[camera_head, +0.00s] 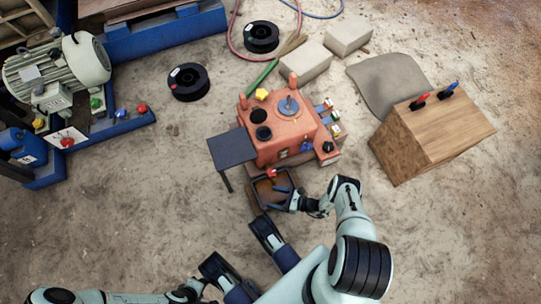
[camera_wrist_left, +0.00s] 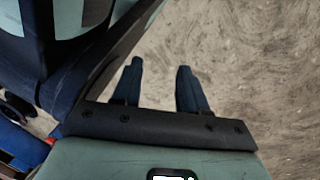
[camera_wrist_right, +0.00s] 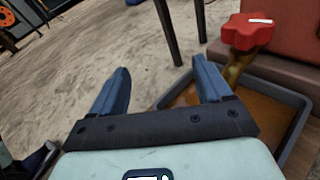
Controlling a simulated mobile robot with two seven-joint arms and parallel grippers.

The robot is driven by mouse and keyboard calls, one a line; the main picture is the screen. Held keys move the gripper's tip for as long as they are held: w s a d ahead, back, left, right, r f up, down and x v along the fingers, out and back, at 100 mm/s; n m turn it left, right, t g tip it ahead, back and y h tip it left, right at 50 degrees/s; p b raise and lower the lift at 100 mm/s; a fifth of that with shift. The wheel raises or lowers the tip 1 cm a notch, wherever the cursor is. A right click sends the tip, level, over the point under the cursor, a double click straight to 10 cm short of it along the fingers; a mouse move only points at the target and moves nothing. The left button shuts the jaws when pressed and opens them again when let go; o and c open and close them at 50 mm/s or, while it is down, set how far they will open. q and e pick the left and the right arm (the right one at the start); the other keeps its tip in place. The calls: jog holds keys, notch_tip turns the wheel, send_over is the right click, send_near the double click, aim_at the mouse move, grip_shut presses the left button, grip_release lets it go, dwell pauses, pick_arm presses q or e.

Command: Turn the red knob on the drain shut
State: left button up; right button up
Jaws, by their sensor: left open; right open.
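The red knob (camera_wrist_right: 247,32) is a lobed handwheel with a small white mark, on a brass-coloured drain valve low on the orange crusher (camera_head: 285,130). It also shows small in the head view (camera_head: 271,172). A grey tray (camera_wrist_right: 293,98) with brown contents lies below it. My right gripper (camera_wrist_right: 160,64) is open and empty over the tray's near left side. The knob is beyond and to the right of its right fingertip, apart from it. My left gripper (camera_wrist_left: 160,64) is open and empty above bare ground, away from the crusher.
A dark side table (camera_head: 232,147) stands left of the crusher; its legs show in the right wrist view. A wooden box (camera_head: 432,135) with red and blue handles is at right. A motor bench (camera_head: 110,128) is at left. Open sandy ground lies between.

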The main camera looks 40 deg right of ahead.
aim_at(271, 172)
jog(key=s+d+m+t+h, duration=0.3)
jog(key=d+m+t+h, duration=0.15)
jog(key=d+h, duration=0.3)
jog(key=shift+n+y, duration=0.35)
jog(key=w, duration=0.4)
jog(key=w+a+b, duration=0.1)
jog(key=w, duration=0.3)
jog(key=w+b, duration=0.1)
jog(key=w, duration=0.3)
jog(key=shift+a, duration=0.2)
pick_arm(q)
jog(key=s+f+g, duration=0.1)
jog(key=s+f, duration=0.2)
jog(key=s, duration=0.2)
jog(key=shift+s+a+g+b, duration=0.25)
jog(key=shift+a+g+b, duration=0.1)
jog(key=shift+g, duration=0.05)
pick_arm(e)
jog(key=shift+w+r, duration=0.1)
jog(key=shift+w, duration=0.6)
jog(key=c, duration=1)
jog(key=shift+o, duration=0.2)
jog(key=shift+s, duration=0.1)
